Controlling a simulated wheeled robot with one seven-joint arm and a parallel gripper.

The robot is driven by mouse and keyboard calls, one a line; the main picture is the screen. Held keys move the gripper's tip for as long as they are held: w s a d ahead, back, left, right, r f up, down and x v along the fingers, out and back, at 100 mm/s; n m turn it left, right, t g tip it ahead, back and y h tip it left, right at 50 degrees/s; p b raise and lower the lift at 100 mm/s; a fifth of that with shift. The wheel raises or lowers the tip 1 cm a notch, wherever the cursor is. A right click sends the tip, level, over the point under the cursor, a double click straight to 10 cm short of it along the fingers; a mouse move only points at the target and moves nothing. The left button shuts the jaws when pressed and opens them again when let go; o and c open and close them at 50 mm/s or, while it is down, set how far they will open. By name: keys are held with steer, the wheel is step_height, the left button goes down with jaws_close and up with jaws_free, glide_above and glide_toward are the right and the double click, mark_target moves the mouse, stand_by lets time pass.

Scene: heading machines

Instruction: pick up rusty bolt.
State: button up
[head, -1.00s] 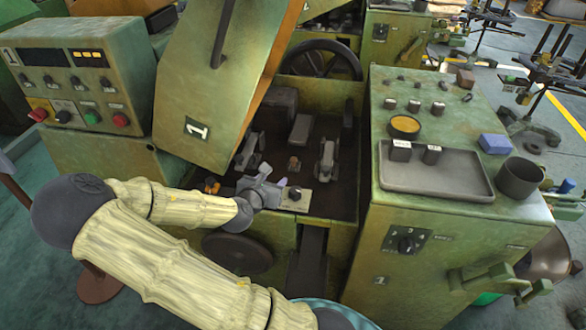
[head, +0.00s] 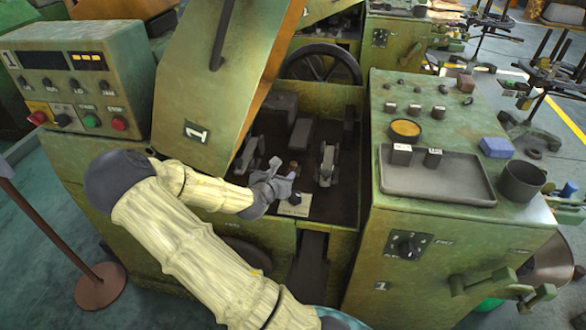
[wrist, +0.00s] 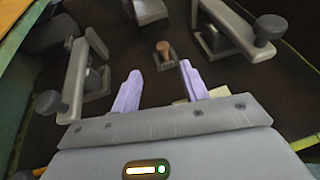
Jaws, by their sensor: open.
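The rusty bolt, a small brown-orange piece (wrist: 163,48), sits upright on the dark floor of the open machine bay. In the wrist view it lies just beyond and between my fingertips, apart from both. My gripper (wrist: 160,68) is open and empty, with its two pale lilac fingers spread. In the head view my gripper (head: 284,171) is inside the bay, close to the bolt (head: 293,168), which is partly hidden by it.
Grey clamp-like fixtures stand left (wrist: 80,75) and right (wrist: 232,35) of the bolt. A grey block (wrist: 150,10) lies beyond it. The raised green cover (head: 205,90) leans over the left. A cabinet with a grey tray (head: 435,186) and dark cup (head: 521,180) stands right.

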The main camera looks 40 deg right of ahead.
mark_target(293, 165)
steer(key=x, duration=0.5)
steer(key=shift+d, duration=0.1)
steer(key=x, duration=0.4)
steer(key=shift+s+d+r, duration=0.1)
steer(key=shift+s+d, duration=0.05)
steer(key=shift+d, duration=0.25)
steer(key=shift+w+d, duration=0.25)
steer(key=shift+c, duration=0.5)
jaws_close()
